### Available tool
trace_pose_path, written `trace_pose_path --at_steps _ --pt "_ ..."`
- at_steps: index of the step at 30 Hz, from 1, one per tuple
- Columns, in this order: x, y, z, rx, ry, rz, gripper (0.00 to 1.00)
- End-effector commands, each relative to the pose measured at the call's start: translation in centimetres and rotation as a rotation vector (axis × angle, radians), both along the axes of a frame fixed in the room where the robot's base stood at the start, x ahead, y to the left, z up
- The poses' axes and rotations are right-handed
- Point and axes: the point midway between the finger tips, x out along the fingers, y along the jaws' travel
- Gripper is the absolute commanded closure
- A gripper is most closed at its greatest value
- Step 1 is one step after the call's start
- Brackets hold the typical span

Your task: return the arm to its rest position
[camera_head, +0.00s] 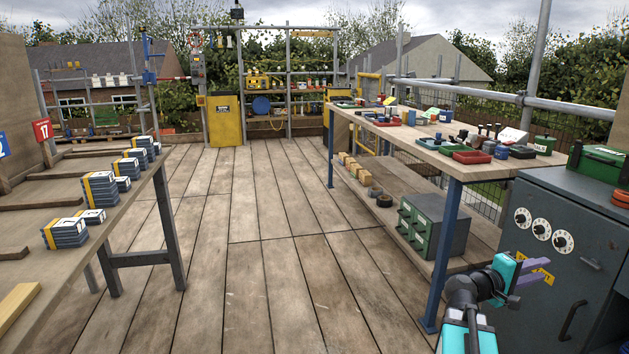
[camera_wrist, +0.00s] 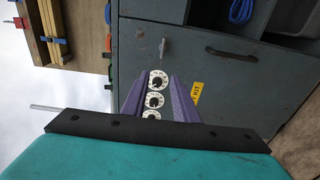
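My arm (camera_head: 470,310) shows at the lower right of the head view, raised and bent, with its turquoise wrist toward the grey cabinet. My gripper (camera_head: 533,272) has two purple fingers. In the wrist view the fingers of my gripper (camera_wrist: 158,92) stand apart with nothing between them, so it is open and empty. The grey cabinet (camera_wrist: 225,80) fills the view beyond the fingertips, and its white dials (camera_wrist: 155,100) show through the gap. The gap from fingertips to cabinet is hard to judge.
The grey cabinet (camera_head: 560,275) stands right of the arm. A workbench (camera_head: 450,160) with trays and a blue leg (camera_head: 445,255) is close behind it. A table (camera_head: 110,215) with stacked tiles (camera_head: 65,233) is at left. The plank floor (camera_head: 255,240) between is clear.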

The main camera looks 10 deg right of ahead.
Motion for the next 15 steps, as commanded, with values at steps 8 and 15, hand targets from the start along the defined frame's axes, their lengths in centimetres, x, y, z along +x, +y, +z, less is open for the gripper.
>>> trace_pose_path --at_steps 8,15 --pt "4.2 4.2 -1.1 0.049 0.075 0.084 0.73" --pt "6.7 8.3 -4.2 0.13 0.127 0.149 0.73"
